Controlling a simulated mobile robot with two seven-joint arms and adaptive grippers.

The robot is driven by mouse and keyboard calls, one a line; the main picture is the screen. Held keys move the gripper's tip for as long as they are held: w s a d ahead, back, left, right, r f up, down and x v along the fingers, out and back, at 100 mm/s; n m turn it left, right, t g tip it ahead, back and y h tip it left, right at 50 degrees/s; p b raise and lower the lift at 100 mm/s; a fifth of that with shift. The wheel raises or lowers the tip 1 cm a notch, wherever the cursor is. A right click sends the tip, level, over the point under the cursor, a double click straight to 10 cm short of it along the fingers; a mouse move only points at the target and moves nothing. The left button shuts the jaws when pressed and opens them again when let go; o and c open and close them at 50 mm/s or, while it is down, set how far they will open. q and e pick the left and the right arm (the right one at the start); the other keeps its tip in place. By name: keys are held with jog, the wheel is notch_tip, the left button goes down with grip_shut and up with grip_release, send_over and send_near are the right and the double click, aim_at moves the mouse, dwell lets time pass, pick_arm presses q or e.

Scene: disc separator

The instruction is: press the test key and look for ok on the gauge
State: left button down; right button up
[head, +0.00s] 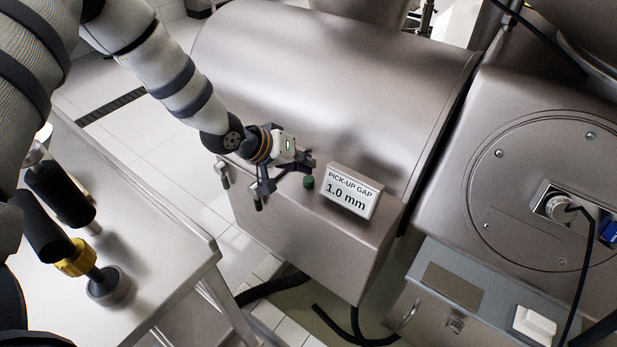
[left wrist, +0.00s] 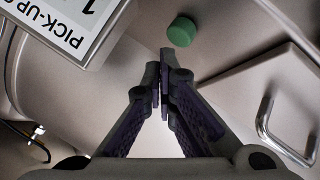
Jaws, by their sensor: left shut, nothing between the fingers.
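The gauge (head: 348,191) is a small tilted box on the ledge of the steel machine. Its display reads "PICK-UP GAP 1.0 mm"; no "OK" shows on it. The gauge also shows partly, turned over, at the top left of the left wrist view (left wrist: 70,28). The green round test key (head: 308,182) sits just left of the gauge. In the left wrist view, the key (left wrist: 182,31) lies just beyond the fingertips, slightly right, with a visible gap in the picture. My left gripper (head: 309,165) is shut and empty, close to the key. My right gripper is not in view.
A steel table (head: 165,285) at the left carries black-handled items with a yellow collar (head: 77,258). A metal handle (left wrist: 285,135) is on the machine, right of the fingers. Another machine with a round cover plate (head: 535,190) and cables stands at the right.

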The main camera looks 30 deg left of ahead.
aim_at(306, 177)
pick_arm(q)
jog(key=shift+f, duration=0.1)
jog(key=shift+f, duration=0.35)
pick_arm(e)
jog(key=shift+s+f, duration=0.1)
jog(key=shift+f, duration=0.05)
pick_arm(q)
jog(key=shift+f, duration=0.45)
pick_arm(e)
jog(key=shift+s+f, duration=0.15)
pick_arm(q)
jog(key=shift+r, duration=0.1)
dwell(0.4)
jog(key=shift+r, duration=0.85)
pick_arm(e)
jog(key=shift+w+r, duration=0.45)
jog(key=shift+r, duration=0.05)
pick_arm(q)
jog(key=shift+r+p, duration=1.2)
jog(key=shift+r, duration=1.4)
jog(key=shift+f, duration=0.15)
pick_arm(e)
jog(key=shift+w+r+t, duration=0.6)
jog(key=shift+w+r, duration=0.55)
